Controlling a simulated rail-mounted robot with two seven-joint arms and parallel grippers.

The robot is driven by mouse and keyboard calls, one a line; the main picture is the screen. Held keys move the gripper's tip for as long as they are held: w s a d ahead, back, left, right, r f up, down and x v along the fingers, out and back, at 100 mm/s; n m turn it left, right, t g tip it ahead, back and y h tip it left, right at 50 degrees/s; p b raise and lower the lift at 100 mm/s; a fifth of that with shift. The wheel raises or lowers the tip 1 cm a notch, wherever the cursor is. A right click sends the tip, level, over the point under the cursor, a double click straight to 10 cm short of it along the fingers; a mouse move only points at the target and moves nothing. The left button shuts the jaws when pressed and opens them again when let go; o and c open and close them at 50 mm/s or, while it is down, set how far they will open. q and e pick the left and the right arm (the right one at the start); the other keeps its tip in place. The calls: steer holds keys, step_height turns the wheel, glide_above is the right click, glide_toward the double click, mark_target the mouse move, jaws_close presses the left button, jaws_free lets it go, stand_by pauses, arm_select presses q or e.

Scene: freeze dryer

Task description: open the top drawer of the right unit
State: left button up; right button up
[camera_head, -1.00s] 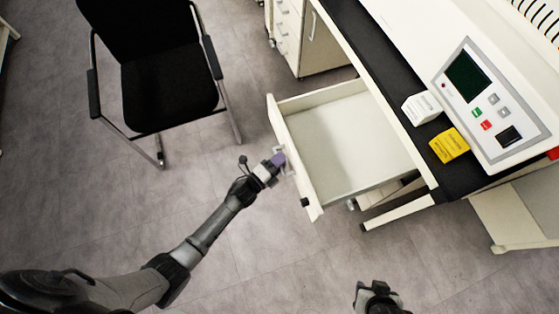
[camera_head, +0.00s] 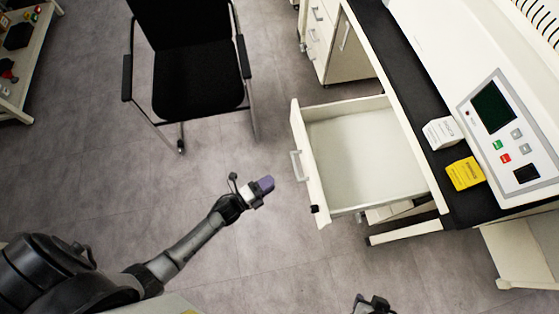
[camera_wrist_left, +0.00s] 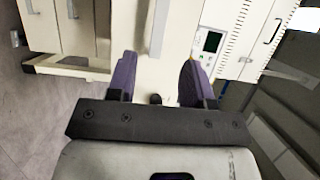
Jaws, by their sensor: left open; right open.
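The top drawer (camera_head: 365,150) of the right unit is pulled well out from under the black bench top, and its inside looks empty. Its front carries a pale bar handle (camera_head: 298,166). My left gripper (camera_head: 268,183) is just left of the handle, apart from it, with nothing held. In the left wrist view its purple fingers (camera_wrist_left: 158,80) are spread, with a handle bar (camera_wrist_left: 158,28) on a cream front beyond them. My right gripper (camera_head: 375,302) shows only partly at the bottom edge, open and away from the drawer.
A black chair (camera_head: 198,75) stands left of the drawer. A white box (camera_head: 442,132) and a yellow box (camera_head: 465,173) sit on the bench top (camera_head: 400,75) beside the control panel (camera_head: 505,130). Another drawer unit (camera_head: 340,50) stands behind. The floor around my left gripper is clear.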

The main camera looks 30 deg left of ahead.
arm_select(q)
steer(key=shift+v, duration=1.25)
